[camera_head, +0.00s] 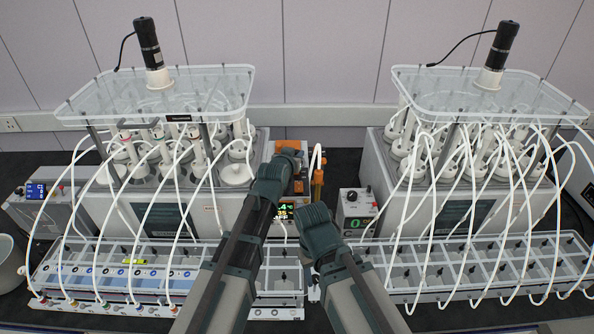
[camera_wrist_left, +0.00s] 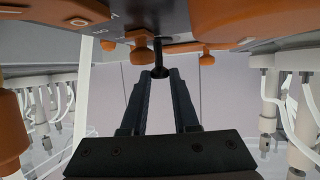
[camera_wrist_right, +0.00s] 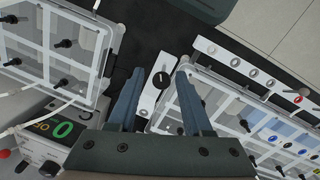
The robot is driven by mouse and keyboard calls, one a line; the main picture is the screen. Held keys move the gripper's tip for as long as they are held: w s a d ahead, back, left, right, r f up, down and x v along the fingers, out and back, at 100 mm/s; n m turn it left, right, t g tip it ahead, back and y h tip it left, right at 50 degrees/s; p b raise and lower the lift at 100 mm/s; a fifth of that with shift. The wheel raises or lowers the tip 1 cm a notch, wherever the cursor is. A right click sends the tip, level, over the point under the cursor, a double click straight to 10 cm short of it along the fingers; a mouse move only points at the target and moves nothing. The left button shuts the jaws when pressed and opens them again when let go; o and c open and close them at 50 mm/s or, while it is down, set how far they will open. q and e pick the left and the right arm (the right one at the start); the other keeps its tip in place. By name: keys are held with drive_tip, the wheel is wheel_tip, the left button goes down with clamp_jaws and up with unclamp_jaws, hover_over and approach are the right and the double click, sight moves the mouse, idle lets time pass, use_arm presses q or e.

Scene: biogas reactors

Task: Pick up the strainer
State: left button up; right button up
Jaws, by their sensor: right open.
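I cannot make out a strainer for certain in any view. My left gripper (camera_head: 287,158) reaches to the orange-and-grey device (camera_head: 318,178) between the two reactors. In the left wrist view a small dark rod with a rounded end (camera_wrist_left: 160,73) shows between the narrow-set fingertips, just under the orange-and-grey underside (camera_wrist_left: 230,20). Whether the fingers touch it is unclear. My right gripper (camera_wrist_right: 160,76) points down with its fingers apart and empty.
Reactors with clear lids stand left (camera_head: 155,95) and right (camera_head: 490,95), with many white tubes. Divided clear trays (camera_head: 470,265) line the front. A control box with a green display (camera_head: 355,208) stands right of centre. A white bowl (camera_head: 10,265) sits at the left edge.

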use_arm(q)
clamp_jaws()
idle(1.2)
